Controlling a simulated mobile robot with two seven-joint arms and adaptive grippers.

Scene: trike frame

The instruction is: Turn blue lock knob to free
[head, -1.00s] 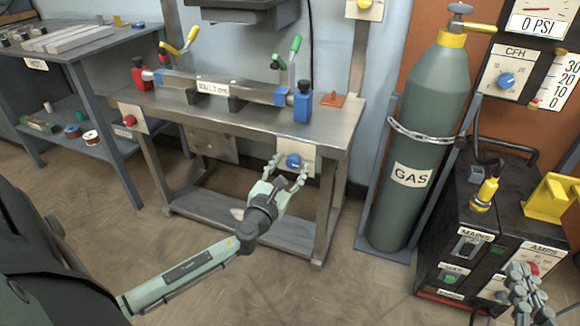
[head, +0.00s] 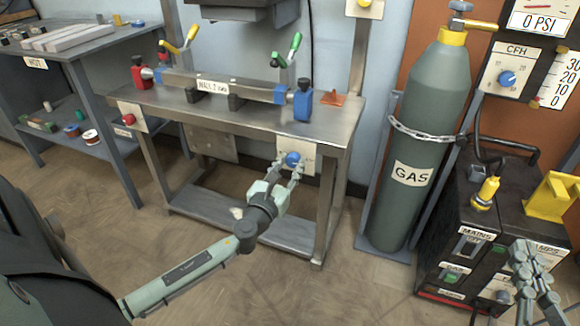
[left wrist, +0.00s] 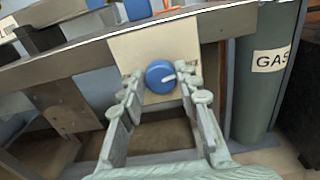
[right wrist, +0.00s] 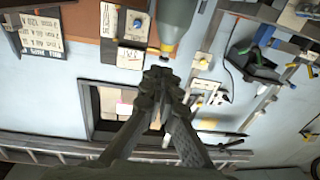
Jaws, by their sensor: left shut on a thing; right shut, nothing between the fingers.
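The blue lock knob (head: 292,159) sits on a pale plate (head: 309,158) at the front right of the steel bench. In the left wrist view the knob (left wrist: 160,77) shows a white pointer mark aimed to the right and slightly up. My left gripper (head: 292,167) is shut on the knob, one finger on each side of it; it also shows in the left wrist view (left wrist: 160,80). Some lettering on the plate is hidden by a finger. My right gripper (head: 521,248) is shut and empty, in front of the welder box at the lower right; it shows in the right wrist view (right wrist: 158,75).
The steel bench (head: 240,128) carries a clamped bar (head: 225,88) with red and blue end blocks. A red knob (head: 128,119) is at its left front. A grey gas cylinder (head: 425,120) stands to the right, beside the black welder box (head: 510,205). The floor in front is clear.

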